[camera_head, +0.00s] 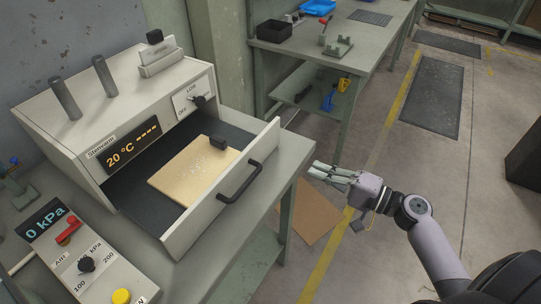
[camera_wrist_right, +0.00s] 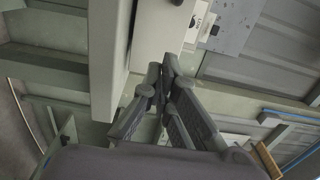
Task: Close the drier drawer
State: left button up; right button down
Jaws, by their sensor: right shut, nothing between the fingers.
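The drier (camera_head: 75,110) is a cream box with a "20 °C" display, standing on a grey-green bench at the left in the head view. Its drawer (camera_head: 215,200) is pulled out toward the right, with a black bar handle (camera_head: 240,182) on its front panel. A tan board (camera_head: 190,172) with pale specks and a small black block lies inside. My right gripper (camera_head: 318,169) is shut and empty, to the right of the drawer front and apart from the handle. Its shut fingers (camera_wrist_right: 165,72) also show in the right wrist view, close to a pale panel edge. My left gripper is out of view.
A control box (camera_head: 85,265) with a "0 kPa" display, knobs and a yellow button stands at the front left. A second bench (camera_head: 375,45) with a black bin and tools is behind. The floor around my right arm looks clear, apart from a flat brown sheet (camera_head: 312,210).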

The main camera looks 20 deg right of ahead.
aim_at(264, 149)
jog(key=p+x, duration=0.3)
jog(key=x, duration=0.9)
jog(key=shift+w+r+p, duration=0.1)
jog(key=shift+w+p, duration=0.05)
jog(key=shift+p, duration=0.25)
jog(key=shift+w+a, duration=0.3)
jog(key=shift+w+a, duration=0.1)
jog(key=b+x, duration=0.8)
jog(key=x, duration=1.2)
